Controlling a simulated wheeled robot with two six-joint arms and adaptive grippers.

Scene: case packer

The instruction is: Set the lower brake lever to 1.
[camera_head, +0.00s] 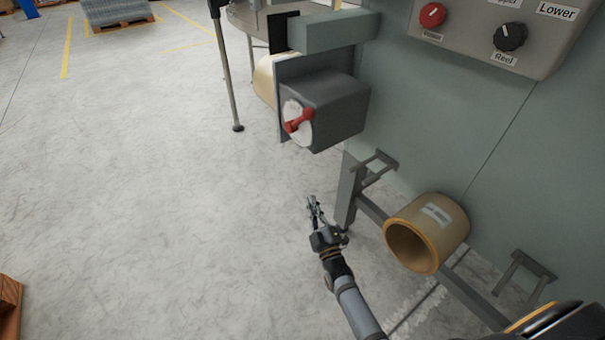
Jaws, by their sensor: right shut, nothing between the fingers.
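A red lever (299,121) sits on a round white dial (292,109) on the face of a dark grey box (338,104) mounted beside the machine. It points up to the right and down to the left; no numbers are readable on the dial. I cannot tell from a label whether this is the lower brake. My right gripper (312,205) is shut and empty, below the lever and clear of it, over the floor just left of a grey bracket. My left gripper is not in view.
A tan roll (426,232) sits on a grey frame (349,190) right of my gripper. The green-grey machine wall (445,130) carries a panel with a red knob (432,15) and a black knob (510,36). A thin post (229,80) stands behind.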

